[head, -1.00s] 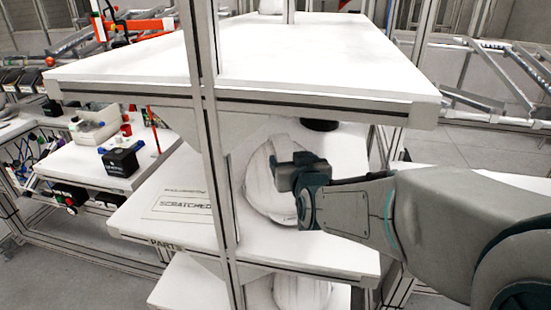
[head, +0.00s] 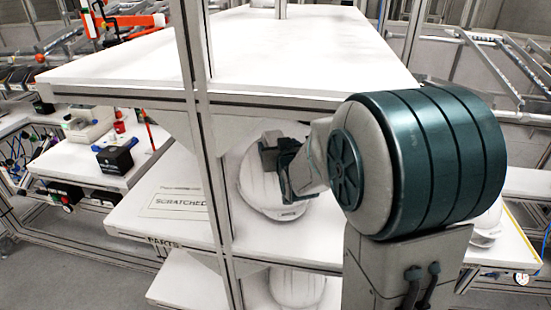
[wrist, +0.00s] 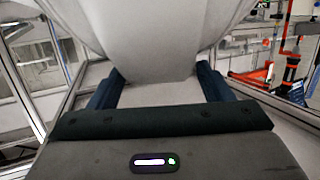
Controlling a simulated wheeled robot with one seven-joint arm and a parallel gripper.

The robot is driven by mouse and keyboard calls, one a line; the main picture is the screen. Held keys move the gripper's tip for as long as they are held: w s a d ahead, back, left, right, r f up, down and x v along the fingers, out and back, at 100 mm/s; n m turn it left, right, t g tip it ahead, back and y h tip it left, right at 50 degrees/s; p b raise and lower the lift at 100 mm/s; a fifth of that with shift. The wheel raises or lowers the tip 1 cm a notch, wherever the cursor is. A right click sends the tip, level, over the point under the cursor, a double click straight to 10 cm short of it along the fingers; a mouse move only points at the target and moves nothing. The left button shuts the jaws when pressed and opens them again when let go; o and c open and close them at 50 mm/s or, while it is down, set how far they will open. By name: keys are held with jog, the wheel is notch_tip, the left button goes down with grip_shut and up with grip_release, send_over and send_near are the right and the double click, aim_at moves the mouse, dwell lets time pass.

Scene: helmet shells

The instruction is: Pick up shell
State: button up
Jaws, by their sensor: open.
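A white helmet shell (head: 257,190) sits on the middle shelf of the rack, right of the paper marked SCRATCHED. My gripper (head: 272,152) is at the shell's upper right side in the head view and hides part of it. In the wrist view the white shell (wrist: 150,35) fills the top middle. The two dark fingers of my gripper (wrist: 158,82) stand apart, one on each side of the shell's lower part. I cannot tell whether they touch it.
The top shelf (head: 290,60) hangs close above my gripper, and a rack post (head: 212,150) stands left of the shell. Another shell (head: 297,287) is on the lower shelf. A further white shell (head: 487,228) shows at the right behind my arm. The SCRATCHED paper (head: 178,200) lies at left.

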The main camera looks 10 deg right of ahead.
jog(key=shift+w+f, duration=0.15)
jog(key=shift+w, duration=0.4)
grip_shut()
